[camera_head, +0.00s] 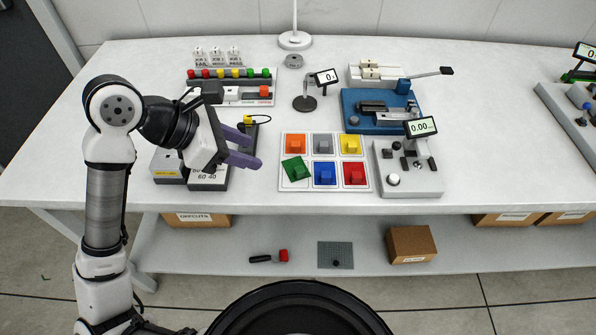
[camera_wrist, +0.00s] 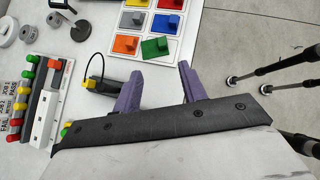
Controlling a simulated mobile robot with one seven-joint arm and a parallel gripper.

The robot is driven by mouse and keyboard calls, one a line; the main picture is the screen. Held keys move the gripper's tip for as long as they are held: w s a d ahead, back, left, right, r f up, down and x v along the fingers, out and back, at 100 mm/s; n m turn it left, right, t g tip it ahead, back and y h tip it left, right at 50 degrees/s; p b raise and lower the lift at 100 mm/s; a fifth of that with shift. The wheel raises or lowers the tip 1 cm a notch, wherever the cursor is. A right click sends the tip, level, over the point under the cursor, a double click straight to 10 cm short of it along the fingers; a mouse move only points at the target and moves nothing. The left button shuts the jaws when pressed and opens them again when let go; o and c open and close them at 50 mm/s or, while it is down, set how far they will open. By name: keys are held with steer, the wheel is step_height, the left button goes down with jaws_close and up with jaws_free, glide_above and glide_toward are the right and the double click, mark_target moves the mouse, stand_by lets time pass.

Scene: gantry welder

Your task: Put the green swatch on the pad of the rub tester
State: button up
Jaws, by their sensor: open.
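The green swatch (camera_head: 296,169), a square with a raised block, lies slightly turned in the front-left cell of a white swatch tray (camera_head: 281,186). It also shows in the wrist view (camera_wrist: 155,48), beyond my fingertips. My gripper (camera_head: 249,148) is open and empty, left of the tray, with its purple fingers pointing toward it; the fingers also show in the wrist view (camera_wrist: 160,73). A blue-based machine (camera_head: 351,124) with a dark block stands right of and behind the tray. It may be the rub tester; I cannot tell its pad clearly.
Orange, grey, yellow, blue and red swatches fill the other cells. A grey gauge (camera_head: 408,184) reading 0.00 stands right of the tray. Grey blocks (camera_head: 208,180) sit under my arm. A small display stand (camera_head: 305,103) is behind the tray. The front table strip is clear.

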steer(key=p, duration=0.2)
glide_toward(300, 169)
steer(key=x, duration=0.3)
steer(key=shift+w+f, duration=0.15)
steer(key=shift+w, duration=0.05)
steer(key=shift+w+d+f, duration=0.1)
steer(key=shift+d+f, duration=0.15)
steer(key=shift+d, duration=0.15)
steer(key=shift+p+x, duration=0.9)
steer(key=shift+x, duration=1.25)
jaws_close()
